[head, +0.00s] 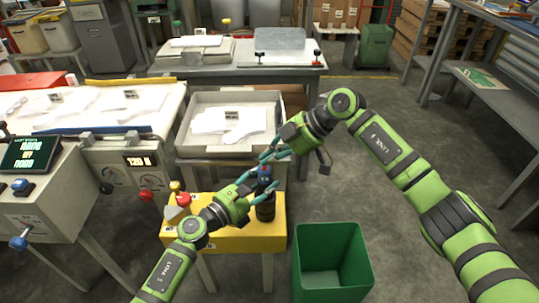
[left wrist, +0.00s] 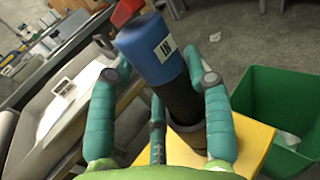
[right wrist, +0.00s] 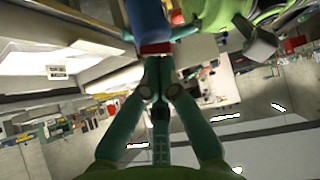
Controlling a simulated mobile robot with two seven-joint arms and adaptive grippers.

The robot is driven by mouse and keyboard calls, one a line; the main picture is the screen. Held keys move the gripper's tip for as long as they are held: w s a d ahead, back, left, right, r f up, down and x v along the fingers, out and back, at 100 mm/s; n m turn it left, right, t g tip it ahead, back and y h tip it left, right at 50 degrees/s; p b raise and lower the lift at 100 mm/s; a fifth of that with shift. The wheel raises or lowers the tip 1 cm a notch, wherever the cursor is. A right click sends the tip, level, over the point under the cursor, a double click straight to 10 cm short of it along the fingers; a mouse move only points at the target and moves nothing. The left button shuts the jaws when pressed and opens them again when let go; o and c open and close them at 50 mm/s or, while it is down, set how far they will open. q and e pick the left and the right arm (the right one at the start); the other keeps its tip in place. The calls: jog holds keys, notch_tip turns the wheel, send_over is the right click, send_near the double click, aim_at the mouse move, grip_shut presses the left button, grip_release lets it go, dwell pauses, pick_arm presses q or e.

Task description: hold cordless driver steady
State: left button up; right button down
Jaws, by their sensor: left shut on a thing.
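The cordless driver (head: 264,174) stands upright over the yellow stand, with a blue upper body and a dark lower part. In the left wrist view its blue end (left wrist: 152,50) carries a white label, with a red piece (left wrist: 125,12) at its top. Its dark lower end goes down into a dark round holder (head: 265,210). My left gripper (head: 256,180) is shut around the driver from the left, fingers on both sides. My right gripper (head: 268,156) is at the driver's top, fingertips together (right wrist: 156,66), close to a red part (right wrist: 155,47); contact is unclear.
The yellow stand (head: 215,240) also carries small red and yellow knobbed items (head: 178,192). A green open bin (head: 330,262) stands on the floor to its right. A grey tray (head: 200,106) with white shapes is behind. Consoles stand at left; floor at right is free.

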jog(key=shift+s, duration=0.15)
jog(key=shift+s+f, duration=0.2)
jog(key=shift+s, duration=0.55)
jog(key=s+d+r, duration=0.2)
jog(key=d+r, duration=0.5)
jog(key=r, duration=0.4)
jog(key=shift+s, duration=0.25)
jog(key=shift+w+r+n+t, duration=0.3)
jog(key=shift+w+r+t, duration=0.2)
jog(key=shift+t, duration=0.1)
